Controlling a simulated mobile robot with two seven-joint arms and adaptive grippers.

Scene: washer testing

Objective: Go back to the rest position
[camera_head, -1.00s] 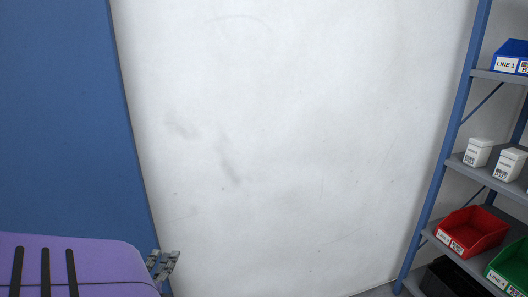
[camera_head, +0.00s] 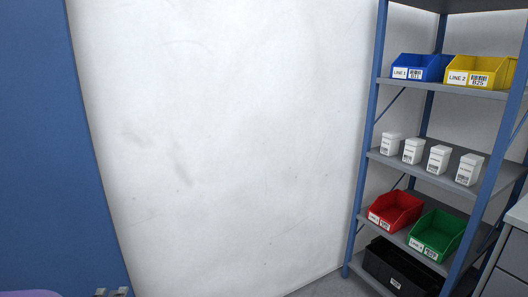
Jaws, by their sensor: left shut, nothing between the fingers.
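Only the tips of my left gripper (camera_head: 111,292) show, small and grey, at the bottom edge left of the middle. They are shut with nothing held. The rest of this gripper is cut off by the frame. My right gripper is out of view.
A blue-framed shelf rack (camera_head: 368,140) stands at the right. It holds a blue bin (camera_head: 432,67), a yellow bin (camera_head: 480,70), several white containers (camera_head: 438,158), a red bin (camera_head: 396,208), a green bin (camera_head: 437,233) and a black crate (camera_head: 400,268). A grey cabinet (camera_head: 510,262) is at far right. A blue panel (camera_head: 45,140) and white wall (camera_head: 220,130) fill the left and middle.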

